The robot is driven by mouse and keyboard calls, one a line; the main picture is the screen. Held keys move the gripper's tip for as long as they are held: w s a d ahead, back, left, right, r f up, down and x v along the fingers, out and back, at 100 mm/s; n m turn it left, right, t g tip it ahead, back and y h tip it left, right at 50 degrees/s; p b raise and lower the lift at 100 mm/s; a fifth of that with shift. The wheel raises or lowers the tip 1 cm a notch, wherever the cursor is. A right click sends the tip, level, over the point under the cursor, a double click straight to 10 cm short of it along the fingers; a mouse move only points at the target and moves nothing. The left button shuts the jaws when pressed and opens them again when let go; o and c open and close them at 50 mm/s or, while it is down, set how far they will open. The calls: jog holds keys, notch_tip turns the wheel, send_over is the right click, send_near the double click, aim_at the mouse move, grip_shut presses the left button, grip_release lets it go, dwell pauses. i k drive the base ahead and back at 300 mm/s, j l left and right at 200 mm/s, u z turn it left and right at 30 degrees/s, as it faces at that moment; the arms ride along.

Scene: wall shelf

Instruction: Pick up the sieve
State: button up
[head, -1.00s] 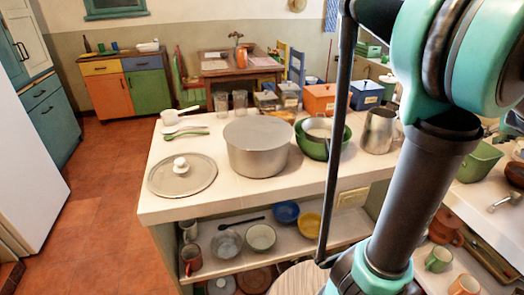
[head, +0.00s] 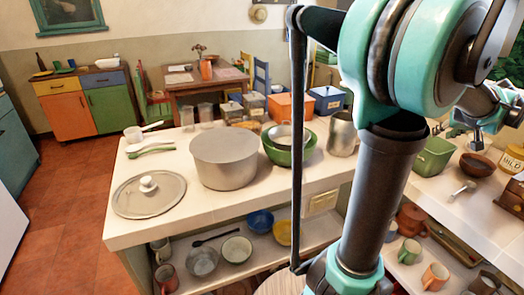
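My gripper (head: 470,122) shows only in part at the right, beyond my arm's large joint, above the right-hand counter and well apart from the green bowl. Whether its fingers are open or shut is not clear.
A large metal pot (head: 224,160), a lid (head: 149,194) and a metal pitcher (head: 342,134) stand on the island counter. Bowls, including a blue one (head: 260,222), fill the shelf below. A green basin (head: 433,157) and a brown bowl (head: 477,166) stand at right.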

aim_at(280, 136)
jog(key=k+u, duration=0.35)
jog(key=k+j+u, duration=0.1)
jog(key=k+u, duration=0.3)
jog(key=k+j+u, duration=0.2)
jog(key=u, duration=0.15)
